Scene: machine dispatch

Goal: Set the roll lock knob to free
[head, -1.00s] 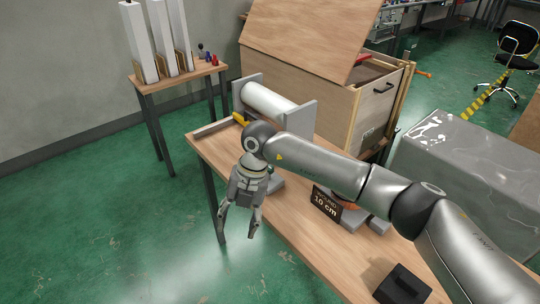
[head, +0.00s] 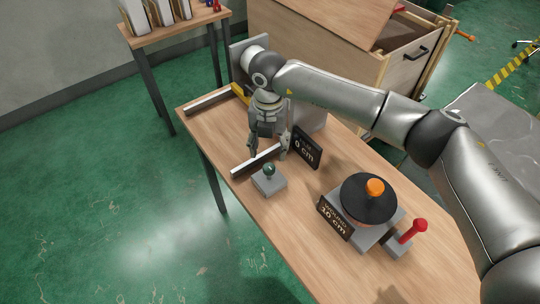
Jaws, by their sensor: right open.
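No label marks which control is the roll lock knob. A small dark green ball knob (head: 269,169) stands on a grey block (head: 270,185) near the table's left edge. A black disc (head: 366,205) with an orange knob (head: 375,186) sits on a grey base to the right. A red-handled lever (head: 413,230) stands on a grey block beside it. My right gripper (head: 268,155) points down, open and empty, just behind the green ball knob. My left gripper is out of view.
The wooden table (head: 290,250) has free room at the front. Signs reading 0 cm (head: 307,149) and 10 cm (head: 334,218) stand on it. A metal bar (head: 255,160) lies under the gripper. A wooden crate (head: 380,70) stands behind.

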